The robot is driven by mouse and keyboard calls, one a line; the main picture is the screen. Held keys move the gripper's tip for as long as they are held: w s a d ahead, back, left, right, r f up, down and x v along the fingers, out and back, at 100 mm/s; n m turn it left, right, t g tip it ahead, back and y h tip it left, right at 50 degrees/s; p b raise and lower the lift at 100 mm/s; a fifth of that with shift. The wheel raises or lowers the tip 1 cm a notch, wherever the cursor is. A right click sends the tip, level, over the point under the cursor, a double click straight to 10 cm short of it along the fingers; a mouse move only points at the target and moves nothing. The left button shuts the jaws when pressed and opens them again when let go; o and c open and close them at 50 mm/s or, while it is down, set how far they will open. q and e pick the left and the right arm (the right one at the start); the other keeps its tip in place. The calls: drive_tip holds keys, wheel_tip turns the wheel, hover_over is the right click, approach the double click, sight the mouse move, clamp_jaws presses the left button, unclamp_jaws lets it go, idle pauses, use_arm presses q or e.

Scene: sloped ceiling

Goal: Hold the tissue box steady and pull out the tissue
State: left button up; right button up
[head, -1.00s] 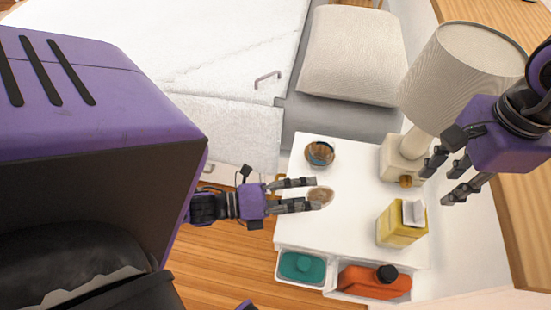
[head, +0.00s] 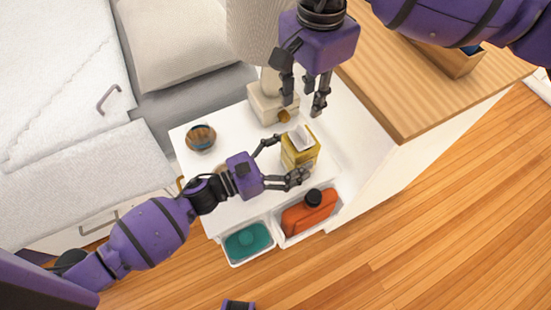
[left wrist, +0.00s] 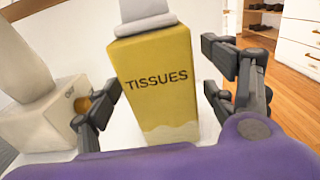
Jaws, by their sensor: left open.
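The yellow tissue box (head: 298,157) stands upright on the white nightstand, with a white tissue (head: 300,138) sticking out of its top. In the left wrist view the box (left wrist: 158,92) faces me with the word TISSUES, and the tissue (left wrist: 148,12) shows at the top edge. My left gripper (head: 290,160) is open, with its fingers on either side of the box and gaps visible on both sides in the wrist view. My right gripper (head: 304,105) is open and empty, fingers pointing down, just behind the tissue in the head view and apart from it.
The nightstand (head: 215,213) also bears a lamp (head: 268,103) behind the box and a small bowl (head: 201,138). Its front bins hold a teal item (head: 247,240) and an orange bottle (head: 308,213). A bed (head: 60,120) is left; a wooden-topped cabinet (head: 425,95) stands right.

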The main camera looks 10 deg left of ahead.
use_arm(q)
drive_tip(key=shift+x, duration=1.05)
drive_tip(key=c, duration=1.4)
drive_tip(key=shift+o, duration=0.2)
